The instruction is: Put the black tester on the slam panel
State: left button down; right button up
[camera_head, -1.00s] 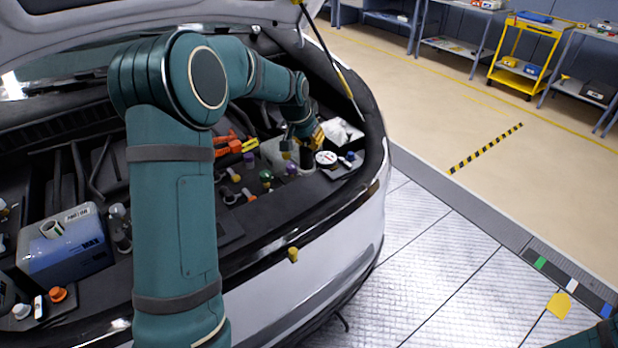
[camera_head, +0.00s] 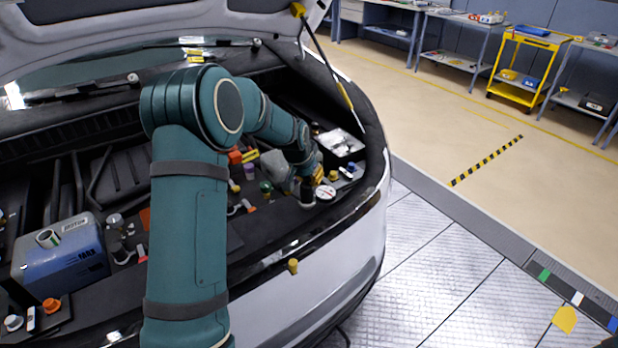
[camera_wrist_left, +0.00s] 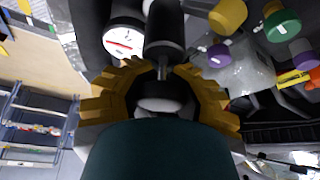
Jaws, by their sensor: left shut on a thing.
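The black tester (camera_head: 307,190) is a dark upright cylinder at the right front of the engine bay in the head view. In the left wrist view the black tester (camera_wrist_left: 165,35) stands out beyond the yellow fingers. My left gripper (camera_head: 314,172) is shut on its upper part; the arm partly hides the grip. The slam panel (camera_head: 268,232) is the dark strip along the front of the bay. The tester's lower end is over or on its right part; I cannot tell if it touches. My right gripper is out of view.
A white round gauge (camera_head: 326,193) is close beside the tester. Several coloured caps, such as a green one (camera_head: 266,186), stand to the left. A blue tank (camera_head: 65,258) is at the far left. A yellow peg (camera_head: 293,266) is on the front bumper.

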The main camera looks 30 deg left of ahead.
pick_arm(q)
jog(key=c, duration=0.9)
grip_release()
jog(key=shift+f, duration=0.15)
jog(key=shift+r, duration=0.3)
jog(key=p+v, duration=0.1)
jog(key=v, duration=1)
jog(key=shift+s+r+p, duration=0.15)
jog(key=shift+r+p, duration=0.25)
